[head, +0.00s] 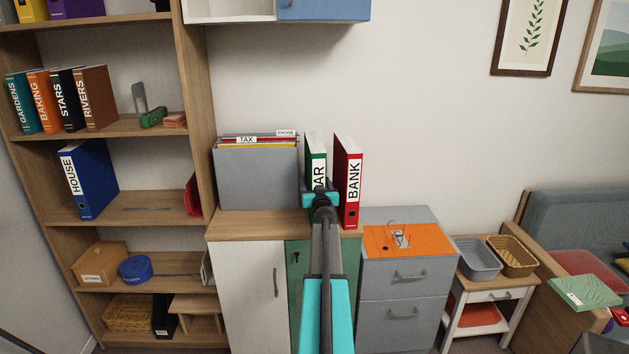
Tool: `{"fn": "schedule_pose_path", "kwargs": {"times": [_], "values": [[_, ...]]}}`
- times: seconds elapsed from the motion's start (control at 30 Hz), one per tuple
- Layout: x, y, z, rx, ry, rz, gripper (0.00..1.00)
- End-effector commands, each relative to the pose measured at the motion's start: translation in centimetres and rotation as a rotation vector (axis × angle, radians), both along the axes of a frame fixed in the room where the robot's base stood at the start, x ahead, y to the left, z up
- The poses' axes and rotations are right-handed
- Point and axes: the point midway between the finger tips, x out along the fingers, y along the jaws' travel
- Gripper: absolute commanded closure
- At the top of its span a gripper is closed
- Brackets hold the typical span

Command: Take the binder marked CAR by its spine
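A green binder (309,146) stands upright on top of the cabinet (232,226). Its white spine label shows "AR"; the start of the word is not readable. My gripper (320,190) is in front of the lower part of this spine and hides it. My arm reaches up to it from the bottom of the head view. Whether the fingers touch or enclose the spine, and whether they are open or shut, cannot be told.
A red BANK binder (351,207) stands close on the right. A grey file box (253,180) with TAX folders stands on the left. Right of the cabinet is a lower grey drawer unit (408,278) with an orange folder (383,243) on top. A bookshelf (199,110) rises at left.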

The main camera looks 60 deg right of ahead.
Motion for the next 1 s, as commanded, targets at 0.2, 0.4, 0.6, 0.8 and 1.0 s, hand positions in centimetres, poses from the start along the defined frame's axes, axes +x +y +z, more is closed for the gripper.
{"fn": "schedule_pose_path", "kwargs": {"times": [0.2,0.4,0.6,0.8,1.0], "values": [[0.22,-0.28,0.01,0.0,0.0,0.0,0.35],[0.17,-0.29,0.0,0.0,0.0,-0.001,0.35],[0.16,-0.3,0.0,-0.001,0.001,-0.001,0.35],[0.14,-0.31,-0.01,-0.001,0.001,-0.001,0.6],[0.11,-0.32,-0.01,-0.001,0.001,-0.002,0.94]]}}
